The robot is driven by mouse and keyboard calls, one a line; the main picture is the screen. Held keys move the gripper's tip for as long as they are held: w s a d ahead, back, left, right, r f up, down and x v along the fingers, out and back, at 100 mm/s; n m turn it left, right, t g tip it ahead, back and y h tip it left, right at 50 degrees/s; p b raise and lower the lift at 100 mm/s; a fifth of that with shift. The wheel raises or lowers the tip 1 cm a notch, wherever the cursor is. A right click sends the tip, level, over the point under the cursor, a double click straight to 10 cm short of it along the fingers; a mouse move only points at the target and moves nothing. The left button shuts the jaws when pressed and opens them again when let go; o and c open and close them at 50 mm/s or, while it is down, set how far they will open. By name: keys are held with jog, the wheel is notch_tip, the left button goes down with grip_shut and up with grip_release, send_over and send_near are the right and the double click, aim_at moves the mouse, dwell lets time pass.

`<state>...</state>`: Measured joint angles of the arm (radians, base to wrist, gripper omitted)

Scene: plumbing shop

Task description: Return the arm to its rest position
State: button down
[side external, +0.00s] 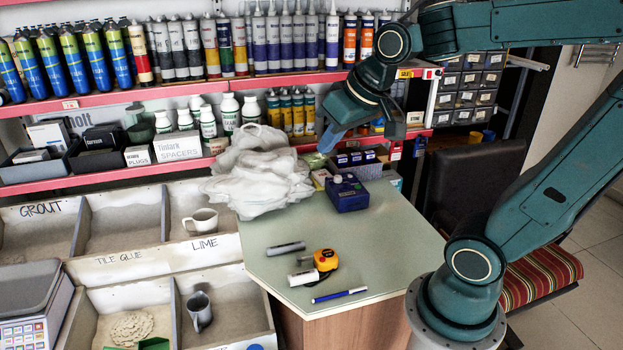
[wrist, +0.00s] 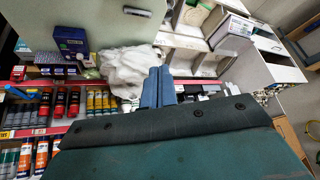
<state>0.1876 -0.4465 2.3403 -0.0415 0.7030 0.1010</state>
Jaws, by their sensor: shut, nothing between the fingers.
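My arm is raised over the right and back of the counter, bent at the elbow. My gripper (side external: 328,140) has blue fingers pointing down, in front of the lower shelf and near the back of the counter. In the wrist view my gripper (wrist: 158,84) shows its two fingers together, with nothing held. A crumpled white plastic bag (side external: 258,178) lies at the counter's back left, below and left of the fingers. It also shows in the wrist view (wrist: 128,68), left of the fingers.
The counter (side external: 380,240) holds a dark blue box (side external: 347,193), a grey marker (side external: 286,248), a white cylinder (side external: 303,278), a yellow tape measure (side external: 325,260) and a blue pen (side external: 339,295). Red shelves (side external: 180,90) with bottles stand behind. Sand bins (side external: 140,262) are left; a chair (side external: 545,270) is right.

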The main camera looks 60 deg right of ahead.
jog(key=s+a+f+n, duration=0.1)
jog(key=s+a+n, duration=0.2)
jog(key=s, duration=0.6)
jog(key=shift+s+a+f+g+y, duration=0.3)
jog(key=shift+a+y, duration=0.1)
jog(key=shift+a, duration=0.25)
